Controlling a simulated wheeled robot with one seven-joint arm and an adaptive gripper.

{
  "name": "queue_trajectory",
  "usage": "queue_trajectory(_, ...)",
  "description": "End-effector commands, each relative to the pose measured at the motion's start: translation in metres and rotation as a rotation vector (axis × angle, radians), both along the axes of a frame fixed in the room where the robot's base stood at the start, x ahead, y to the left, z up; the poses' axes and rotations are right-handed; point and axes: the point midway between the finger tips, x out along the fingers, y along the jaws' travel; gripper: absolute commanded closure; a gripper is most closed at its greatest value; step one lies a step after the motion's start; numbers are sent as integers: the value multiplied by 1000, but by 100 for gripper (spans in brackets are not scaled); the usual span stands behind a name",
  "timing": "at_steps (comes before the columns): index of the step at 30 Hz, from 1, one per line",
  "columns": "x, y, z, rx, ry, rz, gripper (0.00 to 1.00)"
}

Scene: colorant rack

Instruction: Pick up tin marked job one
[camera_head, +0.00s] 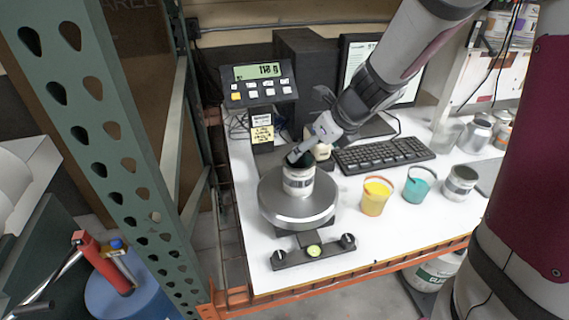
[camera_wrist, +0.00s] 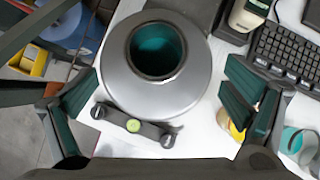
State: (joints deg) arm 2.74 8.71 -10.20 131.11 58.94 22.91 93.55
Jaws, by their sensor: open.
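In the wrist view, the open tin (camera_wrist: 182,70) shows a dark teal inside and sits near the top middle. My gripper (camera_head: 303,157) is at the tin's top in the head view and hides part of its rim. In the wrist view my gripper (camera_wrist: 160,98) is open and empty, its fingers wide apart, with the tin farther up the picture. Another labelled tin (camera_head: 459,184) stands at the right of the bench.
A yellow cup (camera_head: 375,197) and a teal cup (camera_head: 418,186) stand right of the scale. A keyboard (camera_head: 385,155) lies behind them. The scale display (camera_head: 258,82) stands at the back left. A green rack post (camera_head: 105,130) rises at left. The bench front is mostly clear.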

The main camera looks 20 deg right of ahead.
Motion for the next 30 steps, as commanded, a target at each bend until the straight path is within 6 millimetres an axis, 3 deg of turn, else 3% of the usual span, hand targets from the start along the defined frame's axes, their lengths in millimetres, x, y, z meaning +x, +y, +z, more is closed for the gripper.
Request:
queue_trajectory(1, 8, 2, -14, 0, 6, 2, 6)
queue_trajectory(7, 27, 11, -44, 0, 3, 4, 6)
queue_trajectory(17, 38, 18, -65, 0, 2, 6, 6)
queue_trajectory(24, 54, 28, -94, 0, 2, 6, 6)
queue_trajectory(30, 58, 30, -101, -2, 0, 6, 6)
